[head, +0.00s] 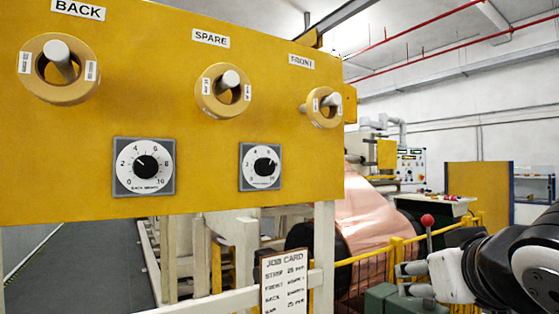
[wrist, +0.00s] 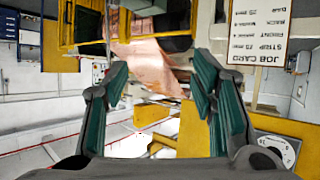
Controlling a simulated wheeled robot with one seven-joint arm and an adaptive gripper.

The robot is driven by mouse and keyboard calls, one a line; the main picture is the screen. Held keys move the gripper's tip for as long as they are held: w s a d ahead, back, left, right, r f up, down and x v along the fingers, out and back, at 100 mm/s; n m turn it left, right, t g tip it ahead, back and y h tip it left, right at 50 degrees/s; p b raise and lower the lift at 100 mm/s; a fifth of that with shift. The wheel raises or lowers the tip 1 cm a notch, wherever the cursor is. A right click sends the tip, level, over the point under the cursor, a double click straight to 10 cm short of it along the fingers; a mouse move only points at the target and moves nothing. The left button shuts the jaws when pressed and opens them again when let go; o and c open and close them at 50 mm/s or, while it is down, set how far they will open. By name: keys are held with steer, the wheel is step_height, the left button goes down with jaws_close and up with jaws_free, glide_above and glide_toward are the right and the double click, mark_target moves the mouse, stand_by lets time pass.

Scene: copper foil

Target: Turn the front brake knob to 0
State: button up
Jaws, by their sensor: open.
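The front brake knob (head: 264,167) is a black knob on a square white dial at the right of the yellow panel, below the SPARE and FRONT labels. Its pointer seems to aim up and right, toward the high numbers; the small print is hard to read. A similar back brake knob (head: 146,167) sits to its left. My gripper (head: 403,280) is at the lower right, apart from the panel and lower than the dials. The wrist view shows its two green-padded fingers (wrist: 160,85) spread with nothing between them. A white dial (wrist: 275,150) shows upside down there, beside the right finger.
Three ring holders with pale pegs stick out above the dials, the FRONT one (head: 321,107) nearest my arm. A job card (head: 284,282) hangs below the panel. A red-topped lever (head: 427,221) and yellow railing (head: 372,257) stand near my gripper. Copper foil (head: 365,220) lies behind.

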steer(key=w+a+r+n+t+y+p, duration=0.1)
steer(key=w+a+r+n+t+y, duration=0.2)
steer(key=a+r, duration=0.5)
steer(key=n+y+p, duration=0.1)
steer(key=n+y, duration=0.3)
steer(key=y, duration=0.4)
glide_toward(268, 168)
steer(key=shift+g, duration=0.4)
steer(key=b+x, duration=0.1)
steer(key=x, duration=0.4)
steer(key=b+x, duration=0.1)
steer(key=x, duration=0.2)
steer(key=shift+w+a+r+b, duration=0.1)
steer(key=shift+w+r+b, duration=0.2)
steer(key=shift+w, duration=0.1)
steer(key=shift+c, duration=0.6)
steer(key=c, duration=1)
